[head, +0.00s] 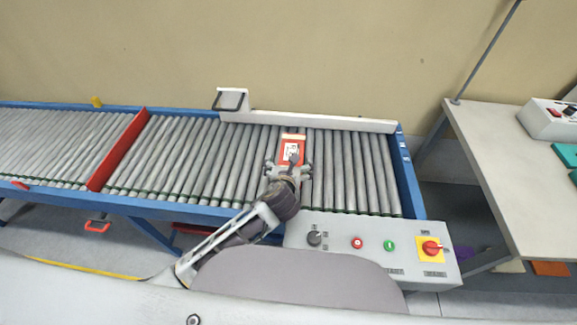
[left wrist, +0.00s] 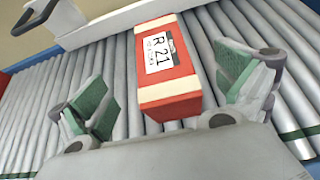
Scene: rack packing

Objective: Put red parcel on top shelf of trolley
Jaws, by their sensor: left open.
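The red parcel (head: 293,145) lies on the roller conveyor (head: 225,160). It has a white label on top, which reads R 21 in the left wrist view (left wrist: 167,72). My left gripper (head: 288,165) is open over the near end of the parcel in the head view. In the left wrist view its two green-padded fingers (left wrist: 168,88) stand apart, one on each side of the parcel, with gaps between pads and parcel. My right gripper is not in view. I cannot make out a trolley in these frames.
A control panel (head: 375,247) with buttons and a red switch sits at the conveyor's near edge. A white guide rail (head: 310,121) runs behind the parcel. A red divider (head: 118,150) crosses the conveyor at left. A table (head: 515,170) stands at right.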

